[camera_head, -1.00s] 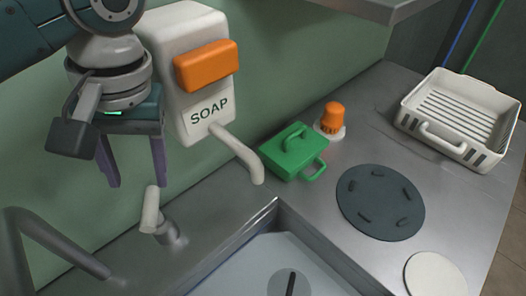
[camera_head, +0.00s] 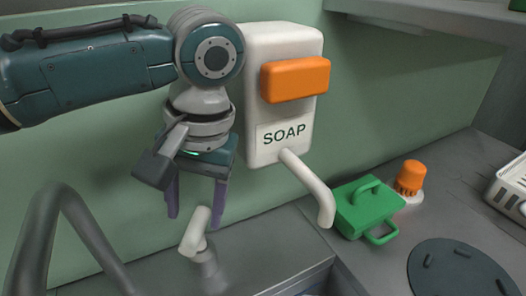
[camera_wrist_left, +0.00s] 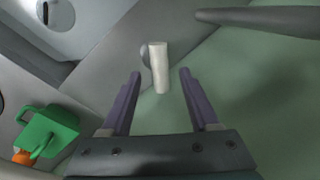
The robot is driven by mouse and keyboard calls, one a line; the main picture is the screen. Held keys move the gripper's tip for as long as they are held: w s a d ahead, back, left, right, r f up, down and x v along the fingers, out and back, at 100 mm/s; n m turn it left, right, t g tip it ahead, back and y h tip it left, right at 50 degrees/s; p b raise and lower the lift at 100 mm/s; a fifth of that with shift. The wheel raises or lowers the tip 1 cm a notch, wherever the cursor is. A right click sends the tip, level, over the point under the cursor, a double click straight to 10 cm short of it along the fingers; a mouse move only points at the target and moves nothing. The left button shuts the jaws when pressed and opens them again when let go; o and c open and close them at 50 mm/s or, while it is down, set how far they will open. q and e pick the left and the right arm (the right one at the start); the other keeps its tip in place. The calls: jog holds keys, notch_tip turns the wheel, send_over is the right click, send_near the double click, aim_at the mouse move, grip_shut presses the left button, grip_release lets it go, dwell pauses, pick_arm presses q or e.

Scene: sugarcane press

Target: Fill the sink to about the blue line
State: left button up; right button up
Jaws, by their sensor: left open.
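The sink (camera_head: 318,276) shows only as a rim at the bottom of the head view; the wrist view shows part of its basin (camera_wrist_left: 62,18) at upper left. No blue line or water level can be made out. The grey spout (camera_head: 62,215) stands at lower left. The tap handle (camera_head: 196,233) has a white grip, seen upright between the fingers in the wrist view (camera_wrist_left: 160,70). My left gripper (camera_head: 194,220) is open, pointing down, its purple fingertips either side of the grip's top; contact cannot be told. My right gripper is not in view.
A white soap dispenser (camera_head: 270,110) with an orange button and a long spout hangs close to the right of my left gripper. A green box (camera_head: 365,208), an orange knob (camera_head: 410,178), a dark disc (camera_head: 460,270) and a white rack (camera_head: 510,190) are further right.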

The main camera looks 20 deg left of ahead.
aim_at(194, 228)
pick_arm(q)
jog(key=shift+s+a+f+b, duration=0.1)
jog(key=shift+a+f+b, duration=0.1)
jog(key=shift+f, duration=0.75)
jog(key=shift+a+f+b, duration=0.1)
jog(key=shift+a+f, duration=0.05)
jog(key=shift+f, duration=0.75)
grip_shut()
